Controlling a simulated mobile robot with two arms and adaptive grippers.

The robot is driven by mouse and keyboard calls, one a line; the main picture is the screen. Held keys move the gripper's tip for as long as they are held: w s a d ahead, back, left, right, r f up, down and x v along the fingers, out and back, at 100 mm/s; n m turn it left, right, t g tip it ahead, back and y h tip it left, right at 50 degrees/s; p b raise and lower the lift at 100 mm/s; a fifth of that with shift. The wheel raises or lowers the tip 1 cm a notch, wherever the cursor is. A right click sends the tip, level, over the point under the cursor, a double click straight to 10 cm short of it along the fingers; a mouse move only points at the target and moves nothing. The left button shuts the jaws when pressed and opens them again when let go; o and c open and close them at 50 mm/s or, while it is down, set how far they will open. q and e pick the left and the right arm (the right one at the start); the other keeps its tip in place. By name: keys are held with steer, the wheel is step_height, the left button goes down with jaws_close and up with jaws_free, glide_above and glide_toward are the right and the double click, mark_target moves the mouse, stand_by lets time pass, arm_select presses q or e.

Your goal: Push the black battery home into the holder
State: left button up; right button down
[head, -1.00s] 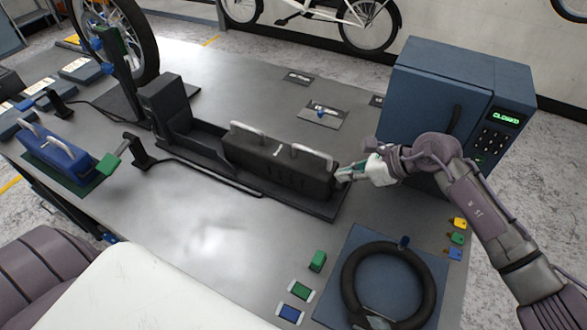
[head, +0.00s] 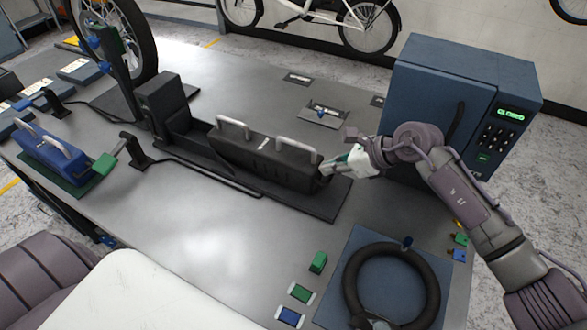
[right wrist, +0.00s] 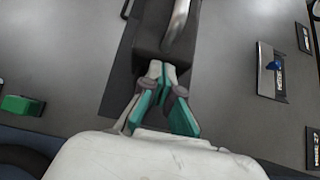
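The black battery (head: 262,158), with two pale handles on top, lies lengthwise in the long black holder (head: 327,203). The holder's upright end block (head: 165,102) stands to the left, and a short gap shows between it and the battery's left end. My right gripper (head: 326,168) is at the battery's right end, its fingertips at the end face. In the right wrist view its fingers (right wrist: 161,69) are together, with nothing visible between them, against the battery's end (right wrist: 163,45). My left gripper is out of view.
A blue cabinet (head: 428,85) with a lit display stands behind my right arm. A dark ring (head: 350,290) lies on a blue mat at the front right. The table in front of the holder is mostly clear.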

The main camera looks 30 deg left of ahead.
mark_target(298, 146)
steer(key=shift+s+a+b, duration=0.1)
steer(key=shift+a+b, duration=3.7)
steer(key=shift+a, duration=2.35)
steer(key=shift+a+r, duration=0.1)
steer(key=shift+a, duration=0.15)
steer(key=shift+r, duration=0.15)
steer(key=shift+d+r+p, duration=0.35)
steer(key=shift+d+r, duration=0.15)
steer(key=shift+d, duration=0.05)
steer(key=shift+d+r+p, duration=0.2)
steer(key=shift+d+r, duration=0.05)
steer(key=shift+d, duration=0.35)
steer(key=shift+d+r+p, duration=0.25)
steer(key=shift+d+r, duration=0.05)
steer(key=shift+d, duration=0.35)
steer(key=shift+d+r+p, duration=0.2)
steer(key=shift+d+r, duration=0.05)
steer(key=shift+d, duration=0.35)
